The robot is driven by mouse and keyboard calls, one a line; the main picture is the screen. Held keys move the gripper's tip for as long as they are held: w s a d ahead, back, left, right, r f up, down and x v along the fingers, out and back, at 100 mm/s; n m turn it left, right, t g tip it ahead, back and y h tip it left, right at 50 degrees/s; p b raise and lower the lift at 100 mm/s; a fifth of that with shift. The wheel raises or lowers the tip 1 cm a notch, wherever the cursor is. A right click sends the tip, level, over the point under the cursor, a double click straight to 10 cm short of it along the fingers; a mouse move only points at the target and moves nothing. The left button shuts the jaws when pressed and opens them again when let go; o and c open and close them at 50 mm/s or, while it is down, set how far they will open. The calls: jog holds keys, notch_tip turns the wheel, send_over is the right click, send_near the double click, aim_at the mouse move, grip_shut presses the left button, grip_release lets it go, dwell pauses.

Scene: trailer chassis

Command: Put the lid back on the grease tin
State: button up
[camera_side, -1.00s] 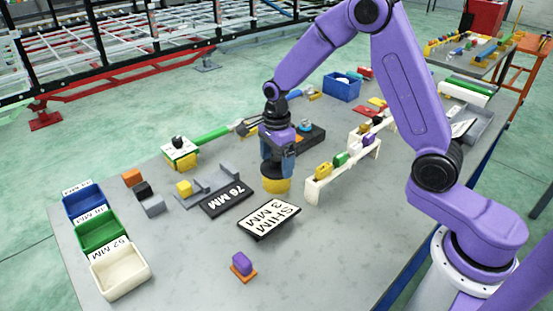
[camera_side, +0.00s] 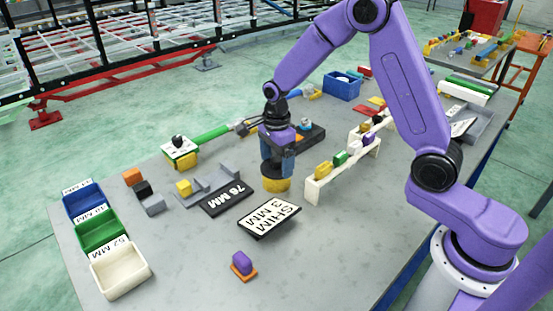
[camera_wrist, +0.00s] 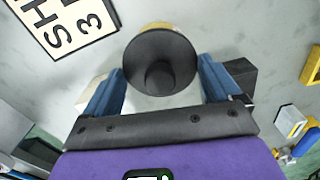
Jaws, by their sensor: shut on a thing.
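The round dark lid (camera_wrist: 172,48) with a central knob (camera_wrist: 160,76) lies between the two blue fingers of my gripper (camera_wrist: 162,90) in the wrist view. My gripper (camera_side: 276,168) is shut on the lid. The yellow grease tin (camera_side: 276,185) stands on the table directly under the gripper in the side view. A thin yellow edge of it shows beyond the lid in the wrist view (camera_wrist: 160,25). The lid is over the tin, but I cannot tell whether it is fully seated.
A SHIM 3 MM plate (camera_side: 270,219) is in front of the tin, and a 76 MM plate (camera_side: 228,199) is to its left. A white rack (camera_side: 314,190) with colored blocks stands close to the right. Bins (camera_side: 122,280) line the left edge. The front table area is mostly clear.

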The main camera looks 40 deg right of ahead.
dwell(0.3)
jog(key=o, duration=0.8)
jog(key=shift+c, duration=0.2)
jog(key=shift+r, duration=0.1)
jog(key=shift+r, duration=3.4)
grip_shut()
jog(key=shift+f, duration=2.05)
jog(key=shift+r, duration=0.1)
